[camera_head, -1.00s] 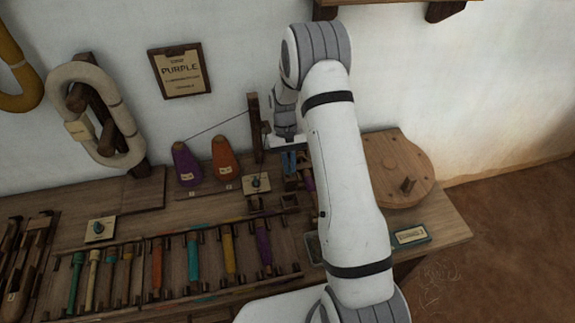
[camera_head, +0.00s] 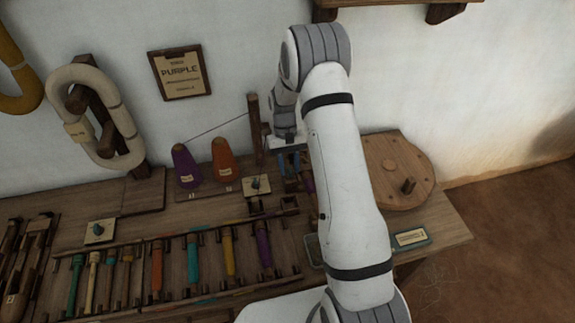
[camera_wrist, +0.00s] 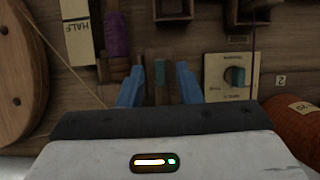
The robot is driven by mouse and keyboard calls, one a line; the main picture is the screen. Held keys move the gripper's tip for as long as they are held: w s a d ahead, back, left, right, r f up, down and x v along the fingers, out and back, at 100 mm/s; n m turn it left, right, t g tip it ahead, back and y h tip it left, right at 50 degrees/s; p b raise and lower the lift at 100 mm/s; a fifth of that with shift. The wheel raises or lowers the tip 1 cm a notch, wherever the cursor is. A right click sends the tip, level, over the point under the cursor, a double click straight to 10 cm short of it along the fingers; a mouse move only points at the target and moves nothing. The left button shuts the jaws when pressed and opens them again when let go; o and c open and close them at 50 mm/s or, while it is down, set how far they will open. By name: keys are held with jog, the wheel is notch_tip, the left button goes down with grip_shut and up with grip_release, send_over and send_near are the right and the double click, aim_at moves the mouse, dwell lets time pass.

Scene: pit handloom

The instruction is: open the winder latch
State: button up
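My gripper (camera_wrist: 159,85) has two blue fingers spread apart, pointing down at the winder in the wrist view. A small teal-tipped wooden piece (camera_wrist: 160,74), which looks like the winder latch, stands between the fingertips, with a gap on both sides. A purple-wound bobbin (camera_wrist: 117,35) lies just beyond the left finger. In the head view my gripper (camera_head: 289,168) is low over the bench, right of the wooden post (camera_head: 255,130). My arm hides part of the winder there.
A plate with a teal knob (camera_wrist: 235,77) sits right of the fingers. An orange cone (camera_head: 224,160) and purple cone (camera_head: 186,167) stand to the left. A round wooden wheel (camera_head: 388,150) is to the right. A rack of coloured bobbins (camera_head: 193,258) lies in front.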

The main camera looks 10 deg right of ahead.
jog(key=v, duration=0.7)
jog(key=shift+w+r, duration=0.2)
jog(key=shift+r, duration=0.15)
jog(key=shift+r, duration=0.1)
notch_tip(320, 180, up, 9)
jog(key=t, duration=0.2)
send_over(287, 166)
jog(key=s, duration=0.5)
jog(key=s+r+t+p, duration=0.1)
jog(key=s+r+t, duration=0.2)
jog(key=s+r, duration=0.95)
jog(key=s+t+p, duration=0.1)
jog(key=s+t, duration=0.1)
jog(key=s, duration=0.9)
jog(key=shift+a+f, duration=0.35)
jog(key=shift+f, duration=0.05)
